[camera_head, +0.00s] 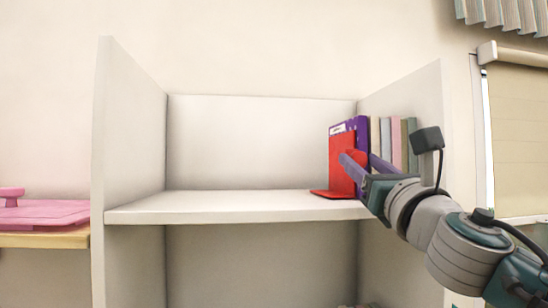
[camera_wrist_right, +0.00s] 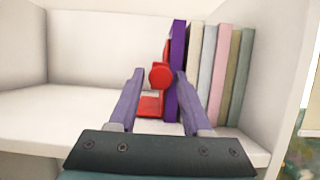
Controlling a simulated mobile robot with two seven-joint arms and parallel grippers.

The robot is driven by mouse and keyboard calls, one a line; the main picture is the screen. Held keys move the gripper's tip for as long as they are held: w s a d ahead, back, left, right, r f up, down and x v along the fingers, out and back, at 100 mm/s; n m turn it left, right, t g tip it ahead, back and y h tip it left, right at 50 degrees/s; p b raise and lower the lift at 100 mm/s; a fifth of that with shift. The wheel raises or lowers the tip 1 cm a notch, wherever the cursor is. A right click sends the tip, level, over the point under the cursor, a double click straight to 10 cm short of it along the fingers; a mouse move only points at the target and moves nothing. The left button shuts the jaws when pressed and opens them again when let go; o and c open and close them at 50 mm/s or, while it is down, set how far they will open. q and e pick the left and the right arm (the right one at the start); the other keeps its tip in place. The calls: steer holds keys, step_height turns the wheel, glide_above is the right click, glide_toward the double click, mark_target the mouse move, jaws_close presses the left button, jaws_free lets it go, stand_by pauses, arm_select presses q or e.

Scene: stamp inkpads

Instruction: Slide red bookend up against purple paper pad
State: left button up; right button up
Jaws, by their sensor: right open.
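The red bookend (camera_head: 340,172) stands upright on the white shelf, its flat base lying on the board; it also shows in the right wrist view (camera_wrist_right: 150,106). A round red knob (camera_wrist_right: 161,76) sticks out from it toward me. The purple paper pad (camera_head: 361,127) stands upright just right of the bookend and also shows in the right wrist view (camera_wrist_right: 178,48). The two look very close; I cannot tell whether they touch. My right gripper (camera_wrist_right: 158,73) is open, with its fingers on either side of the knob. My left gripper is not in view.
Several books (camera_head: 396,140) stand right of the pad, toward the shelf's right wall (camera_head: 428,100). The white shelf board (camera_head: 220,204) is bare left of the bookend. A pink case (camera_head: 42,213) lies on a wooden surface outside, at far left.

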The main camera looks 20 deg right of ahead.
steer(key=shift+w, duration=0.1)
jaws_close()
stand_by(0.4)
stand_by(1.0)
